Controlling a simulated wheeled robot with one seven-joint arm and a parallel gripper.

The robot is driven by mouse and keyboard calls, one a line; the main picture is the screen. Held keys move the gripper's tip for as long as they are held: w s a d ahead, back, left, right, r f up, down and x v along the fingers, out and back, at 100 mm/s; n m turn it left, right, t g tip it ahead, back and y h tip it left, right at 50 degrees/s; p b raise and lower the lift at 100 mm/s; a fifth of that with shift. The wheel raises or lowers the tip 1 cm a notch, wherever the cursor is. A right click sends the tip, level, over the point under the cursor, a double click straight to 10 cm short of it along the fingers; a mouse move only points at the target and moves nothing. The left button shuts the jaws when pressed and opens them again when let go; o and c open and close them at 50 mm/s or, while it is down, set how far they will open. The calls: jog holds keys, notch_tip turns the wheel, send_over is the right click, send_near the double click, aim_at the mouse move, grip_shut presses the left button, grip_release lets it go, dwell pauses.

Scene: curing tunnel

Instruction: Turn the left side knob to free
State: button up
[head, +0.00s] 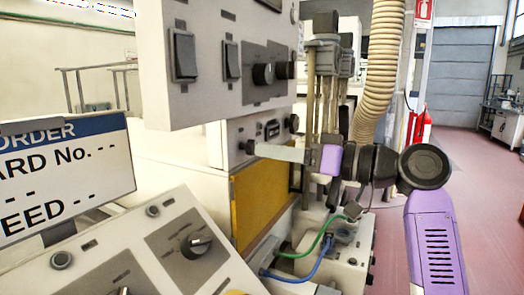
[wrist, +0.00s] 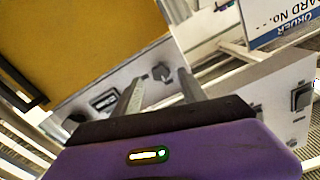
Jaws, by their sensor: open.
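The left side knob (head: 248,147) is small and dark, on the pale side panel (head: 229,133) below the big switch box. In the wrist view the knob (wrist: 162,72) shows just past and between my two grey fingertips. My gripper (head: 257,149) reaches in from the right in the head view, its fingers pointing at this knob. The fingers (wrist: 161,80) stand apart with nothing held between them. I cannot tell whether a finger touches the knob, and its pointer setting is too small to read. A second dark side knob (head: 292,122) sits farther right on the same panel.
The switch box (head: 211,101) with rockers and knobs overhangs the side panel. A yellow panel (head: 262,197) lies below. The sloping console (head: 118,262) and order screen (head: 62,170) stand at left. A hose (head: 380,75) hangs behind my arm; green and blue cables run below.

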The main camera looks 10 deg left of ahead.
jog(key=shift+v, duration=1.85)
